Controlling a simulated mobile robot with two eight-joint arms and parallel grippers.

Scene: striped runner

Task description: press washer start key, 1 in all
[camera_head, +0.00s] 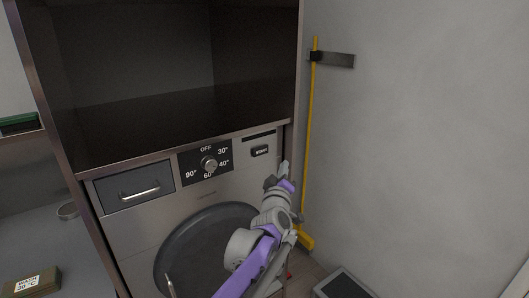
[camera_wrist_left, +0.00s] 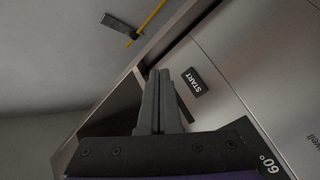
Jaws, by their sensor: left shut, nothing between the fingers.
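The washer (camera_head: 135,225) has a grey front with a large dark round door (camera_head: 190,245). Its start key (camera_head: 260,151) is a small black key with white START lettering, at the upper right of the front. It also shows in the left wrist view (camera_wrist_left: 194,82), right of the fingertips. My left gripper (camera_head: 284,168) is shut and empty, just below and right of the key in the head view. In the left wrist view its closed fingers (camera_wrist_left: 158,74) point toward the panel beside the key. I cannot tell whether they touch the front. My right gripper is not in view.
A dial (camera_head: 209,164) with temperature marks and a drawer with a handle (camera_head: 140,194) lie left of the key. An open dark cabinet (camera_head: 180,70) is above. A yellow pole (camera_head: 309,130) stands against the wall at right. A grey counter (camera_head: 45,240) is at left.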

